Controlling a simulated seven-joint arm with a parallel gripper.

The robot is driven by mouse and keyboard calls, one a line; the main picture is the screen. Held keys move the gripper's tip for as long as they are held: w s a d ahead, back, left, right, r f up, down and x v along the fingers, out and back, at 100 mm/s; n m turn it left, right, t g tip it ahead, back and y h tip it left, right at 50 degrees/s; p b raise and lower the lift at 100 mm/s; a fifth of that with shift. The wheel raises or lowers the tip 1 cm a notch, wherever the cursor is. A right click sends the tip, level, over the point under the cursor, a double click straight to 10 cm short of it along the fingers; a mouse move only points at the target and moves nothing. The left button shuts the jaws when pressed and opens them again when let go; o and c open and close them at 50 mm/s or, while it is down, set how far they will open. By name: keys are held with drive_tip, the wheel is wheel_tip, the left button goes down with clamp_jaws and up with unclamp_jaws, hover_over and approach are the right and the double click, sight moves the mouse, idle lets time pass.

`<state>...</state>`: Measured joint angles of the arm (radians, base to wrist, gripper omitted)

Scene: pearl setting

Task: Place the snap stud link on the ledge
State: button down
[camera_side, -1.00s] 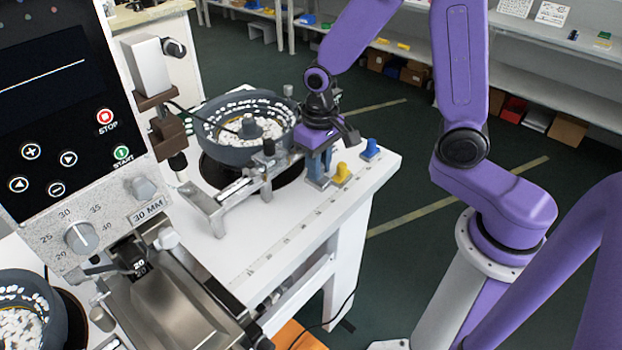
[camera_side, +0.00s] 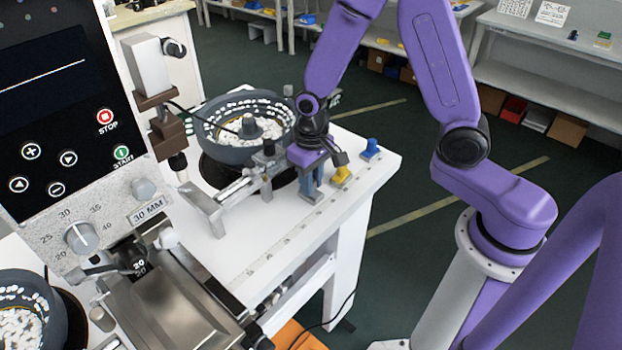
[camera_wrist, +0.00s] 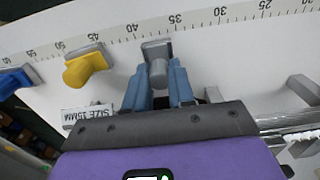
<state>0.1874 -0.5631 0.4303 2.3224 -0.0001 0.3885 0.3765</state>
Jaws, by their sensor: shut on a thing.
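My gripper (camera_side: 311,186) is over the white table near its front edge, pointing down. In the wrist view its two blue fingers (camera_wrist: 158,84) are closed on a grey stud-shaped piece (camera_wrist: 156,49), which looks like the snap stud link. The same piece shows below the fingers in the side view (camera_side: 310,197), partly hidden by them. I cannot tell whether its base touches the table. A metal bracket with a flat top (camera_side: 203,199) stands left of my gripper; I cannot tell whether it is the ledge.
A yellow piece (camera_side: 341,174) and a blue piece (camera_side: 370,149) stand right of my gripper along the ruler strip (camera_wrist: 120,34). A "SIZE 15MM" label (camera_wrist: 88,117) lies nearby. A grey bowl feeder (camera_side: 214,147) with white parts stands behind left. A metal rail (camera_side: 240,186) is close left.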

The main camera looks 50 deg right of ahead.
drive_tip(key=shift+f, duration=0.15)
drive_tip(key=c, duration=1)
unclamp_jaws()
drive_tip(key=shift+o, duration=0.2)
wheel_tip(320, 180, up, 12)
drive_tip(key=s+d+r+n, duration=0.1)
drive_tip(key=s+d+n, duration=0.1)
drive_tip(key=s+n, duration=1)
drive_tip(key=s, duration=1)
drive_tip(key=shift+r+n, duration=0.3)
drive_tip(key=shift+r, duration=0.1)
drive_tip(key=shift+d, duration=0.1)
